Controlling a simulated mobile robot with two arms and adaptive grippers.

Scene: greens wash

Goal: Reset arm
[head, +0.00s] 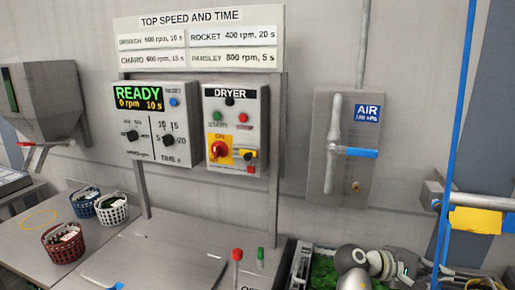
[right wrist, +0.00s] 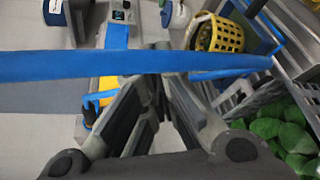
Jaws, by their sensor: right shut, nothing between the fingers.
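My right arm (head: 365,268) shows at the lower right of the head view, in front of a crate of green leaves (head: 322,268). In the right wrist view, my right gripper (right wrist: 162,80) has its two dark fingers together with nothing between them. A blue bar (right wrist: 60,67) crosses that view close by the fingertips; I cannot tell whether they touch. My left gripper is not in view.
A control panel (head: 153,122) reads READY, 0 rpm, 10 s. Beside it are a dryer box (head: 235,175) and an air valve lever (head: 334,140). Small baskets (head: 64,246) stand at left. A yellow basket (right wrist: 222,35) and leaves (right wrist: 285,130) are right of the gripper.

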